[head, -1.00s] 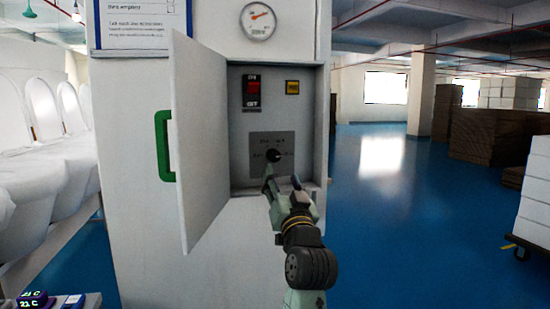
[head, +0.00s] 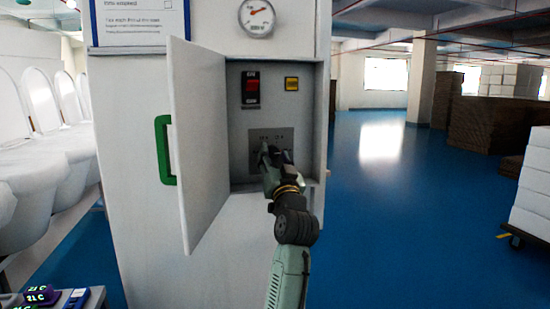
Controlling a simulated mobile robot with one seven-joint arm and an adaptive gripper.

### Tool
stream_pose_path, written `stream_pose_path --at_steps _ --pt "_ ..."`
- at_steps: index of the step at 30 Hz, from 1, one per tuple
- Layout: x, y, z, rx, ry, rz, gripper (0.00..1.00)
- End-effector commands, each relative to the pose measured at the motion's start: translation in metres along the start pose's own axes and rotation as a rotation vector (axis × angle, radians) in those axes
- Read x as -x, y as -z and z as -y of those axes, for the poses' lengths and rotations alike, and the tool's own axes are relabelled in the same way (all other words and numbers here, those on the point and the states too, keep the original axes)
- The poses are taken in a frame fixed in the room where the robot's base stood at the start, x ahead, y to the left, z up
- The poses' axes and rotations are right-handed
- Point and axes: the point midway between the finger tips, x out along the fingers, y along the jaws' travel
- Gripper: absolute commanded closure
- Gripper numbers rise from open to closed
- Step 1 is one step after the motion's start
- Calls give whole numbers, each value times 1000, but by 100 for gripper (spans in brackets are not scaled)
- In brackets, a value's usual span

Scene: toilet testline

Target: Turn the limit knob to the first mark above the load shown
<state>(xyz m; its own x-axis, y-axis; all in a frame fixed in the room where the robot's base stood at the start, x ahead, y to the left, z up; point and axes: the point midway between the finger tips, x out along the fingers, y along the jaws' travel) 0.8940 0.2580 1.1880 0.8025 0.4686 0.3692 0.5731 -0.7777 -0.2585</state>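The limit knob's grey plate (head: 284,134) is on the back wall inside the open cabinet, low down. Small marks show along its top, too small to read. My gripper (head: 271,152) is in front of the plate, with a finger on either side of where the knob was visible. The knob itself is hidden behind the gripper. I cannot tell whether the fingers touch it or are closed on it. A round dial gauge (head: 256,17) with a red needle sits on the cabinet front above the opening; its numbers are too small to read.
The cabinet door (head: 200,140) with a green handle (head: 164,150) stands open at the left. A red rocker switch (head: 251,89) and a yellow button (head: 292,84) are above the plate. The opening's bottom ledge is just under my gripper.

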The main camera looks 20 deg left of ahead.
Motion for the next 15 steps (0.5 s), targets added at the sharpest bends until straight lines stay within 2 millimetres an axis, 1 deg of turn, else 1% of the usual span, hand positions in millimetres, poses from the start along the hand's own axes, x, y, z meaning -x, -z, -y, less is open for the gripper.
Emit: stream_pose_path --at_steps 1,2,15 --pt "0 0 0 0 0 0 63" --pt "0 0 0 0 0 0 65" --pt "0 0 0 0 0 0 95"
